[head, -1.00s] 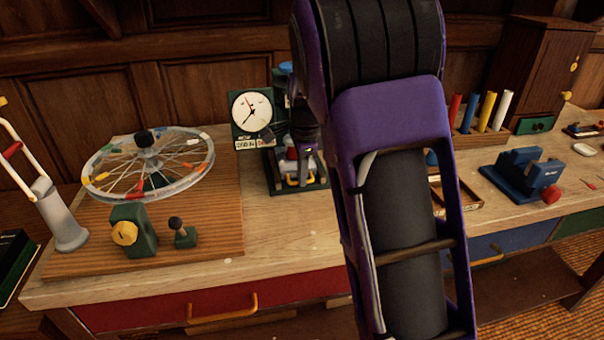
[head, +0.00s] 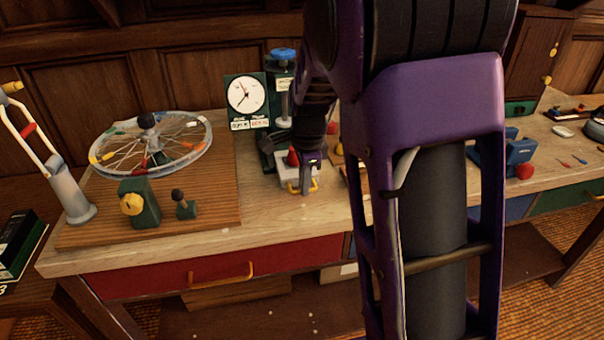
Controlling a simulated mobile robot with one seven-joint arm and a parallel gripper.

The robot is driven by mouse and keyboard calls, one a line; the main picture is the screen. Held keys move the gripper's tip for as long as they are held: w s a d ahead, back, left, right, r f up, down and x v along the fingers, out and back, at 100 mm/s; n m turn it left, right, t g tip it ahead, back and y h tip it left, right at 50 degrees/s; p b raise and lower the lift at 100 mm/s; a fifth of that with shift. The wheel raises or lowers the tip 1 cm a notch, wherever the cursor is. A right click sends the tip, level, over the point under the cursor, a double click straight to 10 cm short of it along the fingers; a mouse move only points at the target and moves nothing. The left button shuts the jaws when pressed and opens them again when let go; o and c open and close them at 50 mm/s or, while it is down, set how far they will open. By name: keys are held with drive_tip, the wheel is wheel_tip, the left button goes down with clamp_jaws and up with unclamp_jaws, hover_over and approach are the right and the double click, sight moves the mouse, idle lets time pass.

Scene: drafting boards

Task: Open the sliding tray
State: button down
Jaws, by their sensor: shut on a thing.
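The sliding tray (head: 284,170) is a small pale tray low on the front of a dark green press with a round dial (head: 244,93), on the wooden bench. It has a yellow bar handle (head: 293,188) on its front and a red part on top. It appears to stick out in front of the press. My gripper (head: 307,187) points down at the handle and is shut on it. My purple and black arm hides the right side of the press and part of the tray.
A spoked wheel (head: 150,147) on a wooden board stands to the left, with a green block with a yellow knob (head: 139,203). A blue vice (head: 518,152) stands to the right. The bench top (head: 265,230) in front of the tray is clear. A red drawer (head: 200,273) is below.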

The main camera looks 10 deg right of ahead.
drive_tip(key=shift+s+r, duration=0.1)
drive_tip(key=shift+s, duration=0.15)
drive_tip(key=c, duration=0.9)
unclamp_jaws()
drive_tip(key=s+r+p, duration=0.1)
drive_tip(key=r, duration=0.4)
drive_tip(key=s+r+p, duration=0.1)
drive_tip(key=r, duration=0.5)
drive_tip(key=s+r+p, duration=0.1)
drive_tip(key=r, duration=0.5)
